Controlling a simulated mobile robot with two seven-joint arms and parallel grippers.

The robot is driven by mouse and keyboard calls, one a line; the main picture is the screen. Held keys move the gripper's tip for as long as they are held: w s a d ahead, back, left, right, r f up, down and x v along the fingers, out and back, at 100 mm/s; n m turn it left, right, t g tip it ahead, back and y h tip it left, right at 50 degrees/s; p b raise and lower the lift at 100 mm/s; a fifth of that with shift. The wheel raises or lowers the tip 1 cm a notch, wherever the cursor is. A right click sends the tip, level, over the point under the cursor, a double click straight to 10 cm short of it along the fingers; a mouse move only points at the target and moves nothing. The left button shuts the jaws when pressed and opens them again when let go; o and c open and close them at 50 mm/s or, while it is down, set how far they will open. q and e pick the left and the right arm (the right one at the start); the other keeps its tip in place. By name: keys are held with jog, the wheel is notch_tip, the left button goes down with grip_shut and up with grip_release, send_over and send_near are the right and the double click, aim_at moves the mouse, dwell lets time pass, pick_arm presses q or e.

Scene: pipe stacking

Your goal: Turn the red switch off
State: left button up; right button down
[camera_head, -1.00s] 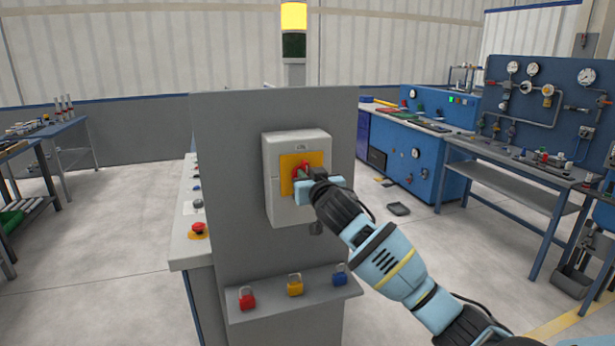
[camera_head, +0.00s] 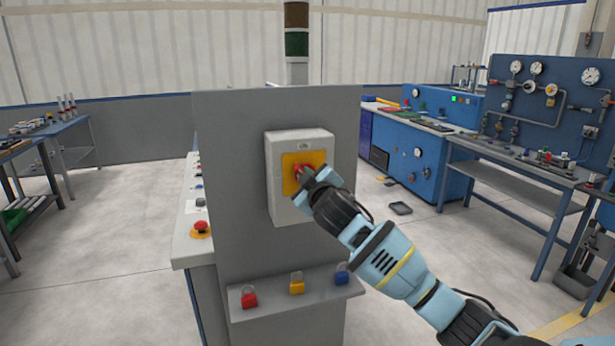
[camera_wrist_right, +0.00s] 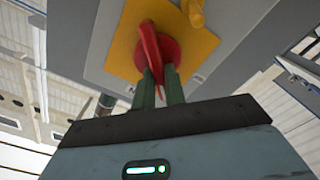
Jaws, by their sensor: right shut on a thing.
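The red switch (camera_head: 301,170) sits on a yellow plate (camera_head: 290,183) on a light grey box (camera_head: 281,150), fixed to the grey cabinet panel. My right gripper (camera_head: 313,177) is at the switch and partly hides it. In the right wrist view the red handle (camera_wrist_right: 149,42) stands out from a round red base (camera_wrist_right: 172,52). The green fingers of my right gripper (camera_wrist_right: 159,84) are shut on the handle's near end. The handle slants slightly in that view. My left gripper is not in view.
A signal tower (camera_head: 297,43) with dark brown and green segments stands behind the cabinet. A ledge (camera_head: 320,298) below the box holds red, yellow and blue padlocks. A red push button (camera_head: 201,226) is on the cabinet's left side. Blue benches stand at the right.

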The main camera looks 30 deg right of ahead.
jog(key=shift+a+f+n, duration=0.1)
jog(key=shift+f+n, duration=0.05)
jog(key=shift+n, duration=1.4)
jog(key=shift+a+f+n, duration=0.1)
jog(key=shift+f+n, duration=0.05)
jog(key=shift+n, duration=1.35)
jog(key=shift+a+f+n, duration=0.1)
jog(key=shift+f+n, duration=0.05)
jog(key=shift+n, duration=1.4)
jog(key=c, duration=1.5)
grip_release()
jog(key=shift+o, duration=0.2)
jog(key=shift+f, duration=0.1)
jog(key=v, duration=0.7)
jog(key=shift+s, duration=0.35)
